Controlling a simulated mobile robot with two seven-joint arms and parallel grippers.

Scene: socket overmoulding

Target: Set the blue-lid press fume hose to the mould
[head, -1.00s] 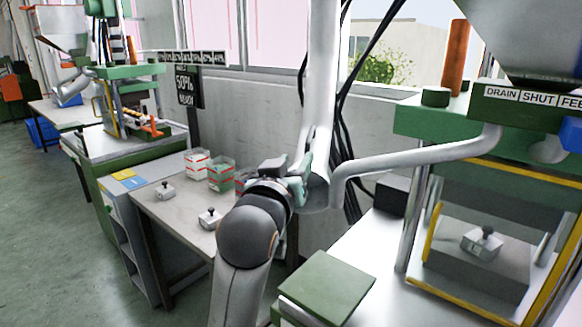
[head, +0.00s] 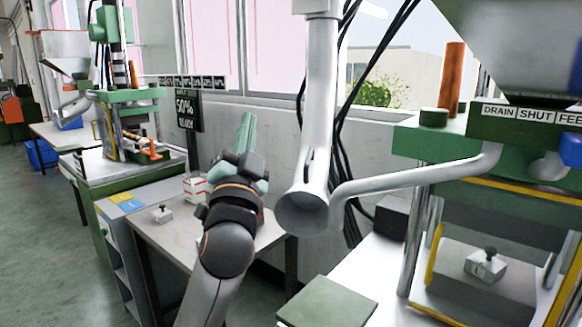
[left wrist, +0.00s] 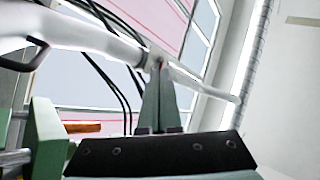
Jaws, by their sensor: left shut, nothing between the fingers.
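The grey fume hose (head: 318,120) hangs down at the middle of the head view. Its flared open mouth (head: 302,212) is above the gap between the side table and the right press. The right press (head: 440,140) has a blue part at the picture's right edge. Inside its frame sits a grey mould block (head: 455,285) with a small knobbed piece on top. The hose mouth is well left of the mould and higher. My left gripper (head: 247,118) is shut and empty, left of the hose and apart from it, fingers pointing up. Its green fingers show in the left wrist view (left wrist: 158,68).
A bent grey pipe (head: 420,172) runs between the hose and the press. Black cables (head: 345,110) hang behind the hose. A side table (head: 160,235) holds a carton (head: 194,187) and a knobbed piece (head: 161,214). A green plate (head: 328,300) is at the front.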

